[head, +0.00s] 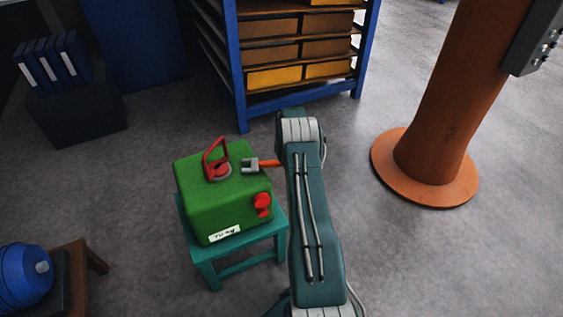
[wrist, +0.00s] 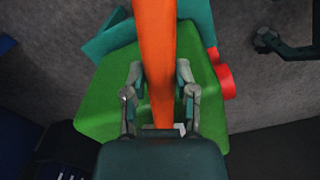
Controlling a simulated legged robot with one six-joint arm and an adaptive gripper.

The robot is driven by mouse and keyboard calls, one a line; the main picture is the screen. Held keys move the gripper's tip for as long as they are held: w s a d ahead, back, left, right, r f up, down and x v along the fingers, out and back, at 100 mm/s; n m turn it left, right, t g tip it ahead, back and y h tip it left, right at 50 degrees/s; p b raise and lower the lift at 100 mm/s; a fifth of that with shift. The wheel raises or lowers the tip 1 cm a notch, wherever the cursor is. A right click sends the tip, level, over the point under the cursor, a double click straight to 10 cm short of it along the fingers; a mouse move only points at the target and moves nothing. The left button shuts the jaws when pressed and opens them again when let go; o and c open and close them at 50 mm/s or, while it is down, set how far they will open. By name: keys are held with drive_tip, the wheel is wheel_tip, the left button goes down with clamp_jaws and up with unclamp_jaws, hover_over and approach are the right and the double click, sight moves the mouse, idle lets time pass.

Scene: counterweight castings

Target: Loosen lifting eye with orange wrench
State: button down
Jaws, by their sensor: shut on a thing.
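A green casting (head: 205,200) with a pale label sits on a teal stool (head: 208,268). Its red lifting eye (head: 216,160) stands tilted on top, with a round base. The orange wrench (head: 268,163) lies level above the casting's right edge, its grey open jaw pointing left at the eye, with a small gap between them. In the wrist view, my gripper (wrist: 160,80) is shut on the wrench's orange handle (wrist: 153,40), over the green top. In the head view, my arm hides the gripper. The eye is not visible in the wrist view.
A red knob (head: 262,203) sticks out of the casting's side. A blue shelf rack (head: 241,80) with bins stands behind. An orange column (head: 440,110) stands right, a blue round casting (head: 22,275) front left. Black box with binders (head: 75,110) at left. Open floor lies between.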

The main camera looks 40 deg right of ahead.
drive_tip(key=shift+d+r, duration=0.1)
drive_tip(key=shift+r, duration=3.95)
